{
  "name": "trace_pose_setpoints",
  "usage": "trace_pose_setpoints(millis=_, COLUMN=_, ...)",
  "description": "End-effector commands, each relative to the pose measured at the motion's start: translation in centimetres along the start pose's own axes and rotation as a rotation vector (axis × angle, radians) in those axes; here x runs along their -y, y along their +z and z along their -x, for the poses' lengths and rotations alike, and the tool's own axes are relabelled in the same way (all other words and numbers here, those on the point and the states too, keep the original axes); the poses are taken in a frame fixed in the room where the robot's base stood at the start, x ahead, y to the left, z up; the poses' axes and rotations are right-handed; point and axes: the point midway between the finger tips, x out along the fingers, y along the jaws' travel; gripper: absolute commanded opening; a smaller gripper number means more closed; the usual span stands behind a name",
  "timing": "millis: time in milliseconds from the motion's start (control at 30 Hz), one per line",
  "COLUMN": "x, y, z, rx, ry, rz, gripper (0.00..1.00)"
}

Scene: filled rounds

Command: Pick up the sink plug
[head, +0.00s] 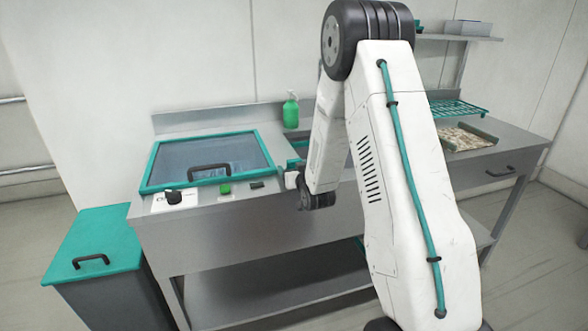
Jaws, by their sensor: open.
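I cannot clearly make out a sink plug in the head view; it may be hidden behind my arm or be too small to tell. My gripper (291,178) is at the end of my bent arm, over the front edge of the steel counter, just right of the lidded unit. It is open, and I see nothing held in it. Its fingers are small and partly hidden by my wrist. Part of a teal-edged area (298,144) shows behind my arm, and most of it is covered.
The steel counter (250,222) carries a teal-framed glass lid (205,160), a black knob (173,197), a green button (225,188) and a green bottle (291,112). A teal rack (458,107) and a patterned tray (465,137) are at right. A teal-lidded bin (95,245) stands left.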

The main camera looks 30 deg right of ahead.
Motion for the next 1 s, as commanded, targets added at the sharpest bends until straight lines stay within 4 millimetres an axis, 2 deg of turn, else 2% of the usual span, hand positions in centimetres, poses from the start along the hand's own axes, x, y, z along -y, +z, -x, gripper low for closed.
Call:
trace_pose_setpoints(millis=100, x=0.0, y=0.1, z=-0.8, rx=0.002, ry=-0.001, rz=-0.001, gripper=0.74)
trace_pose_setpoints(millis=300, x=0.0, y=0.0, z=-0.9, rx=0.002, ry=0.000, rz=0.000, gripper=0.74)
trace_pose_setpoints(millis=333, x=0.0, y=0.0, z=-0.9, rx=0.002, ry=0.000, rz=0.000, gripper=0.71)
trace_pose_setpoints(millis=467, x=0.0, y=0.0, z=-0.8, rx=0.002, ry=0.000, rz=0.000, gripper=0.35)
trace_pose_setpoints(millis=500, x=0.0, y=0.0, z=-0.8, rx=0.002, ry=0.000, rz=0.000, gripper=0.33)
trace_pose_setpoints(millis=833, x=0.0, y=-0.1, z=-0.8, rx=0.001, ry=0.000, rz=0.000, gripper=0.33)
trace_pose_setpoints(millis=1000, x=-0.1, y=-1.1, z=-0.7, rx=-0.002, ry=0.000, rz=0.000, gripper=0.33)
